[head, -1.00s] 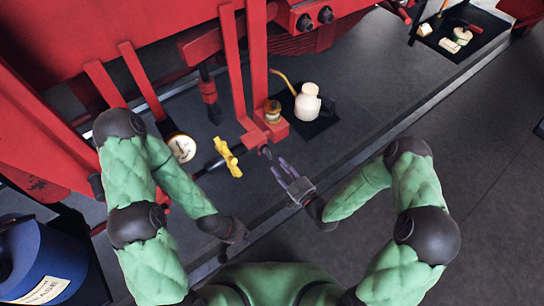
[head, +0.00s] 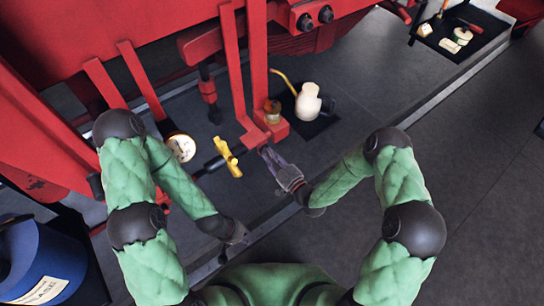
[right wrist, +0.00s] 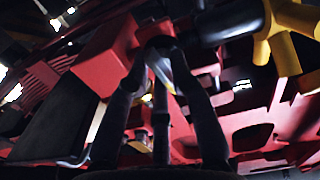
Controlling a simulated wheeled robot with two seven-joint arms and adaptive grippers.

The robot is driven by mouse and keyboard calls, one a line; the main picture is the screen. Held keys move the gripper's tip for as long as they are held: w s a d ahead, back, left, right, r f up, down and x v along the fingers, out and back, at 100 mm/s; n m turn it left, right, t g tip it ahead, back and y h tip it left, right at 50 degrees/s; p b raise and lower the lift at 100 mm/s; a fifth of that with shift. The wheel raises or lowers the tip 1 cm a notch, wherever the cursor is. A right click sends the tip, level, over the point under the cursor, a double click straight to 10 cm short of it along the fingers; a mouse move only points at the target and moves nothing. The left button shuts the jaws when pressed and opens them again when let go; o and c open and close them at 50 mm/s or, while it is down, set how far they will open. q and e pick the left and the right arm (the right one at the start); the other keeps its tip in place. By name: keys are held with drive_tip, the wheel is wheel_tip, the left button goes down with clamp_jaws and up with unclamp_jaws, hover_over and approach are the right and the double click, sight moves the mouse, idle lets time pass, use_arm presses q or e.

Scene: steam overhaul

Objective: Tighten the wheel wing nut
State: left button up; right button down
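A yellow winged piece (head: 228,157) sits on a dark shaft beside the red frame; part of a yellow piece also shows at the right wrist view's upper right (right wrist: 290,38). It is left of my right gripper and apart from it. My right gripper (head: 265,152) reaches the end of a red bracket (head: 253,135). In the right wrist view its fingers (right wrist: 158,45) converge at a red block (right wrist: 108,58), around a small dark fitting mostly hidden by them. Whether that fitting is the wing nut is unclear. My left gripper (head: 237,236) is low and away from the parts; its fingers are unclear.
A white jug (head: 307,101) on a dark mat and a small amber-and-white jar (head: 272,112) stand behind the bracket. A round white gauge (head: 181,147) is left. A blue drum (head: 40,265) stands lower left. The floor at right (head: 470,180) is clear.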

drive_tip(key=shift+w+d+m+b, duration=0.1)
drive_tip(key=shift+m+b, duration=0.5)
drive_tip(key=shift+m, duration=0.4)
drive_tip(key=c, duration=1.2)
unclamp_jaws()
drive_tip(key=shift+c, duration=0.2)
drive_tip(key=v, duration=1.2)
